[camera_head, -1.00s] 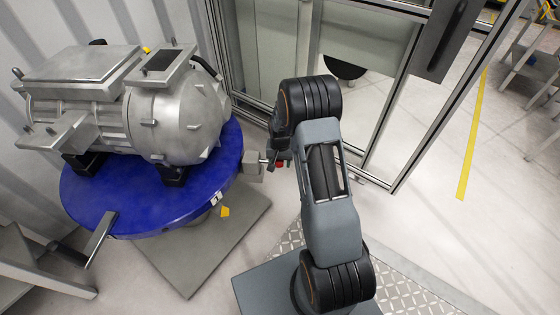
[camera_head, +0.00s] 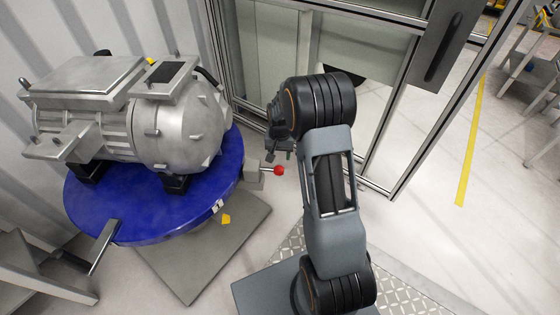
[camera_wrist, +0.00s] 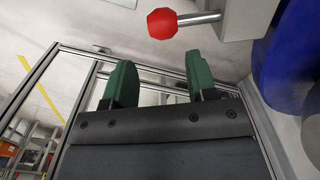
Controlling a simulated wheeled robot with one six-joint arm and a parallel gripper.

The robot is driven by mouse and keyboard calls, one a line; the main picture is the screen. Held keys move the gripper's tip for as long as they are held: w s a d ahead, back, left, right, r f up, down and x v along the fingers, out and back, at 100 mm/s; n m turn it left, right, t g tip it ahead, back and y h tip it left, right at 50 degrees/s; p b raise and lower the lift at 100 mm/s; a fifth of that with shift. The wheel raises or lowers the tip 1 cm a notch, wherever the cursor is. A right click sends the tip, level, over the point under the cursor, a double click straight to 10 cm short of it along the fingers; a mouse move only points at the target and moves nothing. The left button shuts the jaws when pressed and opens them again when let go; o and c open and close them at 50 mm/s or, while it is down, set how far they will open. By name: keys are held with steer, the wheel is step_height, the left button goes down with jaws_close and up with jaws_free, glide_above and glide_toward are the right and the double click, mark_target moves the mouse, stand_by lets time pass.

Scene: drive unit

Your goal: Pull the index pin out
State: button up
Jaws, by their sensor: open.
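The index pin shows as a red knob (camera_head: 279,170) on a short silver rod, sticking out of a grey block (camera_head: 253,175) at the right edge of the blue round table (camera_head: 140,222). In the wrist view the knob (camera_wrist: 162,23) is at the top, with its rod (camera_wrist: 198,18) running right into the block. How deep the rod sits is hidden. My gripper (camera_wrist: 160,82) is open, its two green fingers apart and empty. The knob is beyond the fingertips, not between them. In the head view my gripper (camera_head: 283,149) is just above the knob in the picture, partly hidden by my arm.
A large silver drive unit (camera_head: 180,125) stands on the blue table. A handle (camera_head: 103,247) sticks out at the table's front left. A metal-framed glass enclosure (camera_head: 400,125) stands behind my arm. A yellow floor line (camera_head: 470,150) runs at right across clear floor.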

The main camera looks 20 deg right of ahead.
steer(key=shift+r+p, duration=0.35)
steer(key=shift+r, duration=1.95)
steer(key=s+a+r+n+t+p, duration=0.1)
steer(key=s+a+r+n+p, duration=0.1)
steer(key=s+r+p, duration=0.4)
steer(key=s+a+r+n+t+p, duration=0.1)
steer(key=s+a+r+p, duration=0.3)
steer(key=r, duration=1.1)
steer(key=s+a+r+n+t+p, duration=0.1)
steer(key=s+a+r+n+p, duration=0.2)
steer(key=s+r+p, duration=0.5)
steer(key=s+r, duration=0.3)
steer(key=shift+a+r+t, duration=0.15)
steer(key=shift+a+t, duration=0.1)
steer(key=shift+t, duration=0.05)
steer(key=shift+o, duration=0.6)
